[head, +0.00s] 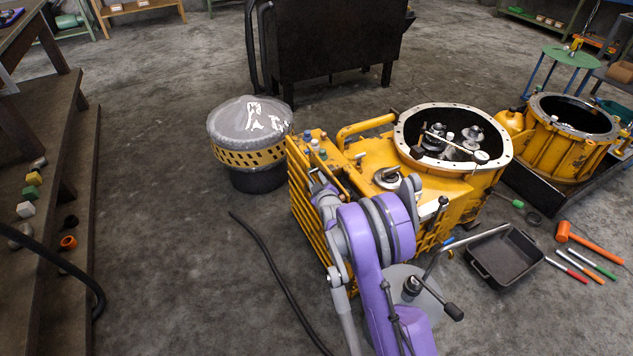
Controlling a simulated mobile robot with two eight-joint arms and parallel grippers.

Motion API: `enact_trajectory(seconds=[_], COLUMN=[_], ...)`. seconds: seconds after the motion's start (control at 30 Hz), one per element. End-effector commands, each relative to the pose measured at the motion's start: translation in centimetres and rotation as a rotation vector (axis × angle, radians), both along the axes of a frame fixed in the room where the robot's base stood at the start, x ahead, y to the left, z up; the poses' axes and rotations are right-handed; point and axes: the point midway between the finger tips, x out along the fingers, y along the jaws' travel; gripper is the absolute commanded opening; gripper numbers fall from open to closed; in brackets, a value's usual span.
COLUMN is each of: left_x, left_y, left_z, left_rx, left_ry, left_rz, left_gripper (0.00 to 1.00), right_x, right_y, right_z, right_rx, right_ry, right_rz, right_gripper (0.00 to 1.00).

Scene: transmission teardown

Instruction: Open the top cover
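The yellow transmission housing (370,155) stands mid-view. Its round flanged opening (408,133) at the right faces up, with dark and metal gear parts (436,143) visible inside. I cannot make out a separate top cover on that opening. My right gripper (322,190), on the purple arm, is at the left part of the housing, close to its ribbed end. The arm hides part of the housing, and the fingertips are too small and overlapped to read as open or shut, or to tell contact. My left gripper is not in view.
A grey-topped drum with a yellow band (232,155) stands left of the housing. A second open yellow housing (565,150) is at right. A black tray (503,258), orange mallet (590,242) and pens lie front right.

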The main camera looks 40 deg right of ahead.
Motion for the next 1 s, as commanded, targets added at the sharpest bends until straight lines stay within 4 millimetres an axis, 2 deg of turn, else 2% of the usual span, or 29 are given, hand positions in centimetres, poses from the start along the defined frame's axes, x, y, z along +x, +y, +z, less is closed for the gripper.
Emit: enact_trajectory(seconds=[0.27,0.37,0.73,1.0], left_x=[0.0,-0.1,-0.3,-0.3], left_y=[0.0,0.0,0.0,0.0], left_z=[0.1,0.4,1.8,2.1], left_rx=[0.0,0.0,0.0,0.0], left_ry=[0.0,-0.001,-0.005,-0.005], left_rz=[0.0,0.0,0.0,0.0], left_gripper=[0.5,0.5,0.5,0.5], right_x=[-0.3,-1.2,-7.1,-8.8], right_y=[0.1,0.7,4.3,5.3], right_z=[0.2,0.6,2.9,3.4], right_rx=[-0.001,0.0,0.0,0.0], right_ry=[-0.001,-0.002,-0.002,0.0], right_rz=[0.0,0.0,0.0,0.0], right_gripper=[0.45,0.45,0.45,0.45])
